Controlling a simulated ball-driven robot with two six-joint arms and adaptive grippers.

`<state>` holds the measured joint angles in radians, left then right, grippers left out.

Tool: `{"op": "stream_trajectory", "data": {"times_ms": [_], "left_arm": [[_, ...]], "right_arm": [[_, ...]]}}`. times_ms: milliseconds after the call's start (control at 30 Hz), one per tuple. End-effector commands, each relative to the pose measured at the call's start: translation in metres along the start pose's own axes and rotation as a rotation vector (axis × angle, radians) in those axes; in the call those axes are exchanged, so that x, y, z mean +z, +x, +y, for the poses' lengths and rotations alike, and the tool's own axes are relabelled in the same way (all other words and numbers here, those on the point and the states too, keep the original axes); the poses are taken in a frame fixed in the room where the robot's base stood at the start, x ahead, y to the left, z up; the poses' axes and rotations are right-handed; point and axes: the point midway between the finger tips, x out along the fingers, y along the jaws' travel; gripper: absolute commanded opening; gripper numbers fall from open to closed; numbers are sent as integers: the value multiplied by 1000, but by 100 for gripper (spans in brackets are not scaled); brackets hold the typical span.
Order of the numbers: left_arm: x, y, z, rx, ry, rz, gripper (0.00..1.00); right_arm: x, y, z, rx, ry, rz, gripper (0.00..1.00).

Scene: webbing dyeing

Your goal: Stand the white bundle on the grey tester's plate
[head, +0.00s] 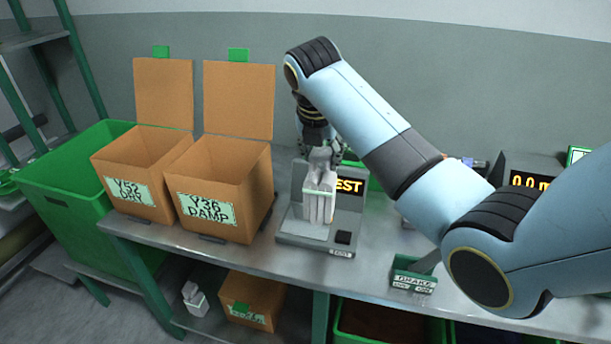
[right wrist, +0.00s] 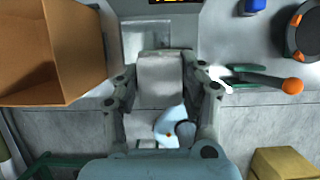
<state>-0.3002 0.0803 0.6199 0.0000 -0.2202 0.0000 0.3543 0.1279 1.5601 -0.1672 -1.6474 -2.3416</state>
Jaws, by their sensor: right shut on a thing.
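The white bundle (head: 319,203) is upright in my right gripper (head: 321,163), whose fingers are shut on its upper part. It is in front of the lit display (head: 350,186) of the grey tester (head: 344,223), over the tester's base. I cannot tell whether its lower end touches the plate. In the right wrist view the bundle (right wrist: 161,75) is between the two fingers (right wrist: 161,88), with part of the tester's pale plate (right wrist: 146,36) showing beyond it. My left gripper is not in view.
Two open cardboard boxes, Y52 (head: 130,190) and Y36 (head: 222,210), stand left of the tester on the metal table (head: 365,270). A green labelled stand (head: 412,280) is to its right. Another white item (head: 195,299) is on the lower shelf. A green bin (head: 70,200) is at far left.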

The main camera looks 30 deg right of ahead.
Motion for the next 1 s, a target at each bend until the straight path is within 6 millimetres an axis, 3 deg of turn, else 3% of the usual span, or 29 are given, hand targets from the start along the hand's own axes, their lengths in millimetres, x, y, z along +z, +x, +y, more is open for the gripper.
{"op": "stream_trajectory", "data": {"times_ms": [100, 267, 600, 967, 1000], "left_arm": [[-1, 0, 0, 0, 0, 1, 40], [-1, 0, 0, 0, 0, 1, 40], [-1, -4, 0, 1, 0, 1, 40], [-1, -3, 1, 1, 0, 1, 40], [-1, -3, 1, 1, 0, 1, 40]], "right_arm": [[1, 15, 23, 0, -1, 1, 0], [2, 25, 37, 0, 1, -1, 0], [-14, 62, 38, -1, 0, -1, 0], [-15, 66, 38, 0, 1, -1, 0], [-15, 66, 38, 0, 1, -1, 44]]}}
